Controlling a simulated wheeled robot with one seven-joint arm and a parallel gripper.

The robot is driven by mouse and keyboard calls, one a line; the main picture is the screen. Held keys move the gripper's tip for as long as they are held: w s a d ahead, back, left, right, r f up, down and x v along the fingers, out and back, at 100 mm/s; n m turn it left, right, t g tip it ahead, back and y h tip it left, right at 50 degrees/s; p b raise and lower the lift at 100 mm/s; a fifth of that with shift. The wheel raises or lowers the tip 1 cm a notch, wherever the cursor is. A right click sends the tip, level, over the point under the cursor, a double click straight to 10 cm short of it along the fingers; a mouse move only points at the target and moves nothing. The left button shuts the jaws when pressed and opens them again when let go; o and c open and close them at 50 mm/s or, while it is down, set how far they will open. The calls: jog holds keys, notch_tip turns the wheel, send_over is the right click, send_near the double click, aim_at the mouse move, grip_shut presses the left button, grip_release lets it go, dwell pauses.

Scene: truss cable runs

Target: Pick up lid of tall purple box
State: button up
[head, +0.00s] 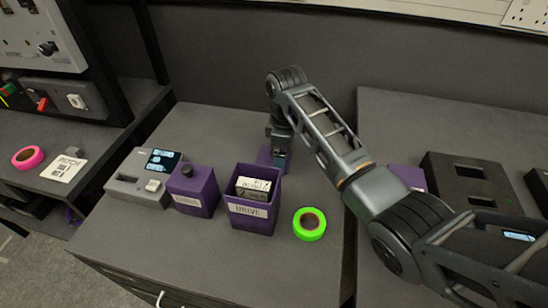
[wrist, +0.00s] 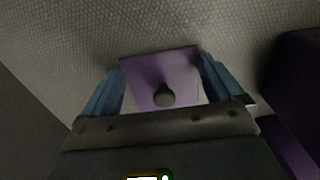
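The tall purple box (head: 251,217) stands open on the middle bench, with light labelled items inside. A flat purple lid (head: 264,154) lies on the bench just behind it, mostly hidden by my gripper (head: 279,160). In the wrist view the lid (wrist: 150,72) shows as a purple plate with a dark round knob (wrist: 164,97). My gripper (wrist: 160,66) is open, its blue fingers on either side of the lid. Nothing shows as held. Whether the fingers touch the lid's edges I cannot tell.
A shorter purple box (head: 195,192) with a black-knobbed lid stands left of the tall one, beside a grey device (head: 143,177). A green tape roll (head: 309,224) lies right of the tall box. Black cases (head: 470,180) sit on the right bench.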

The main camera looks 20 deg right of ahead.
jog(key=c, duration=0.4)
jog(key=shift+o, duration=0.2)
jog(key=shift+r, duration=0.15)
